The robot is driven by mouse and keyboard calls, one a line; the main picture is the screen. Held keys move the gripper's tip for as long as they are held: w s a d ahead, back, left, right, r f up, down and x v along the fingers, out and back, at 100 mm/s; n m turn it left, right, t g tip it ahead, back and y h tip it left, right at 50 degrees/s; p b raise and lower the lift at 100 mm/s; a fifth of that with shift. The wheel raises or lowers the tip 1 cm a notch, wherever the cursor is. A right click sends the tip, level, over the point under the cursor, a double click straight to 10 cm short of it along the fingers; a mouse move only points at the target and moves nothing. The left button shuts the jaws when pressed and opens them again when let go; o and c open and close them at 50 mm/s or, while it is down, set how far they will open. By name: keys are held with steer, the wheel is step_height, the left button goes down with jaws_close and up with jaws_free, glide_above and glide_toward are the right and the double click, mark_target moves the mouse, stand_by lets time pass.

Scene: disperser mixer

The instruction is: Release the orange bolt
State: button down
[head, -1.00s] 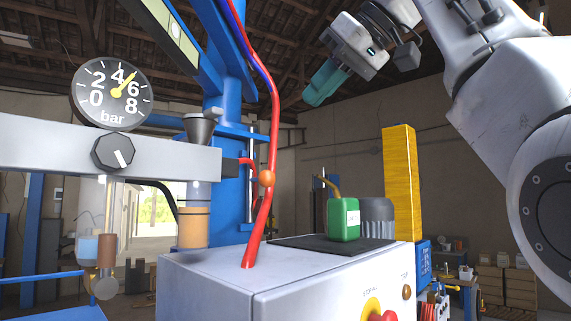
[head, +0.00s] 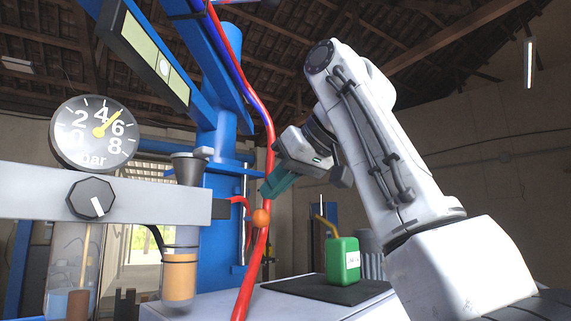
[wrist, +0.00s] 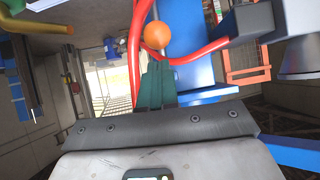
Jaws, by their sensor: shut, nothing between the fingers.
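The orange bolt (head: 261,218) shows as a round orange knob at the red hose, right of the grey beam's end. It also shows in the wrist view (wrist: 158,36), just beyond my fingertips. My gripper (head: 266,192) has teal fingers that are shut and empty. They point down and left, with their tips just above the orange bolt in the head view. In the wrist view the shut fingers (wrist: 157,68) point at the bolt. I cannot tell whether the tips touch it. The bolt's shaft is not visible.
Red hoses (head: 268,130) run close beside my fingers. The blue column (head: 218,200) stands behind. A green canister (head: 342,261) sits on a black mat on the white cabinet. A pressure gauge (head: 95,135) and dark knob (head: 91,198) are on the left.

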mark_target(268, 222)
steer(key=shift+a+f, duration=0.15)
steer(key=shift+f, duration=0.6)
steer(key=shift+f+b, duration=1.15)
steer(key=shift+f, duration=0.8)
